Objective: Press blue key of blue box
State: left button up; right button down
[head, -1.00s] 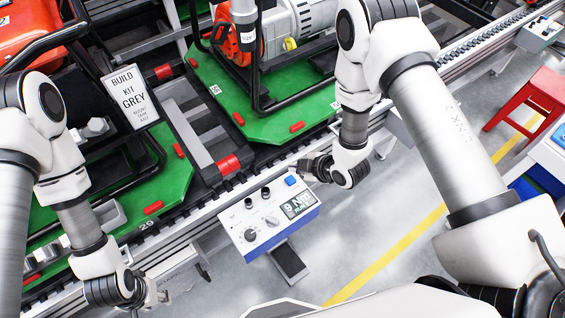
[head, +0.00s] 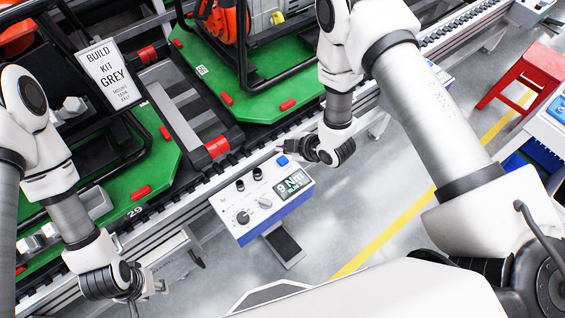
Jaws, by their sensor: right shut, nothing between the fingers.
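The blue box (head: 245,237) has a white top with knobs and a small display reading "9 Nm", and stands by the conveyor edge in the middle of the head view. Its blue key (head: 282,160) is at the far corner of the top, beside the display. My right gripper (head: 287,147) is shut and empty, its tips close above and beside the blue key; I cannot tell whether they touch it. My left gripper (head: 151,296) hangs at the lower left, away from the box, its fingers seemingly apart with nothing between them.
The conveyor rail (head: 190,211) runs diagonally behind the box. Green pallets (head: 270,100) with black frames stand on it, and a sign (head: 110,76) reads "BUILD KIT GREY". A red stool (head: 522,82) is at the right. Open grey floor lies right of the box.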

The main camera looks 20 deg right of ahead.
aim_at(284, 161)
jog(key=shift+f+b, duration=1.05)
jog(key=shift+f, duration=0.9)
jog(key=shift+f+b, duration=0.3)
jog(key=shift+f, duration=0.1)
jog(key=shift+f+b, duration=0.35)
jog(key=shift+f, duration=0.05)
dwell(0.5)
jog(key=shift+r+p, duration=0.6)
jog(key=shift+r, duration=0.25)
notch_tip(284, 161, up, 5)
jog(key=p, duration=0.4)
